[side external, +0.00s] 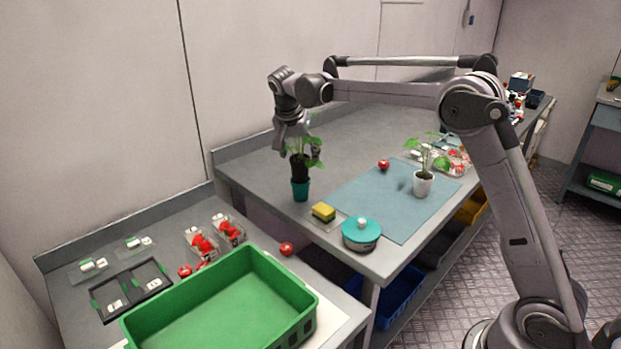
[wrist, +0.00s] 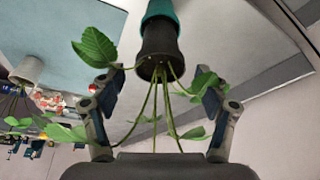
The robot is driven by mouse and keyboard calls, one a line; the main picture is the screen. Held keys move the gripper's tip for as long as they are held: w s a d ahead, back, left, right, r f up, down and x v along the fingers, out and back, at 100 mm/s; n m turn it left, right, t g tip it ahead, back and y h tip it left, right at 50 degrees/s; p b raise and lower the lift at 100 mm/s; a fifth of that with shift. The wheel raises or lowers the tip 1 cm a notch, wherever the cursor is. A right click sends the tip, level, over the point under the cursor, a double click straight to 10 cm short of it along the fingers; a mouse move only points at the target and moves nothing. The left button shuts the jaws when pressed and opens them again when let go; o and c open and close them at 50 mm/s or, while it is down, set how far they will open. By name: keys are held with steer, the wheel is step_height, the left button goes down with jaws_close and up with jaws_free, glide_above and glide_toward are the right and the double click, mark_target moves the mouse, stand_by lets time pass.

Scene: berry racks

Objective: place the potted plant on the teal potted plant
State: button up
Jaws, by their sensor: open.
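A potted plant in a black pot (side external: 300,169) stands upright with its lower end at the teal pot (side external: 300,190), appearing to sit in its top; whether the teal pot holds its own plant is hidden. In the wrist view, the black pot (wrist: 160,42) and teal pot (wrist: 161,10) line up, with green stems and leaves reaching toward my wrist. My gripper (side external: 298,146) is just above the black pot. Its fingers (wrist: 159,90) are apart on either side of the stems, beyond the rim, and hold nothing.
A white potted plant (side external: 423,184) stands on the blue mat (side external: 365,203). A teal-lidded pot (side external: 361,233) and yellow sponge (side external: 323,211) are near the table's front edge. A green crate (side external: 290,290) is on the lower bench. Bare grey tabletop lies behind the plant.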

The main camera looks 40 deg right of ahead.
steer(key=v, duration=0.9)
steer(key=s+a+r+n+t+y, duration=0.1)
steer(key=s+r+n, duration=0.15)
steer(key=s, duration=0.45)
steer(key=s+a+f+n+t+y, duration=0.1)
steer(key=s+f+n, duration=0.4)
steer(key=s, duration=0.6)
steer(key=s+a+f+n+t+y, duration=0.2)
steer(key=s+a+f+n+t, duration=0.1)
steer(key=s+f, duration=0.5)
steer(key=s+a+n, duration=0.1)
steer(key=s+n, duration=0.1)
steer(key=s, duration=0.1)
steer(key=shift+s, duration=0.25)
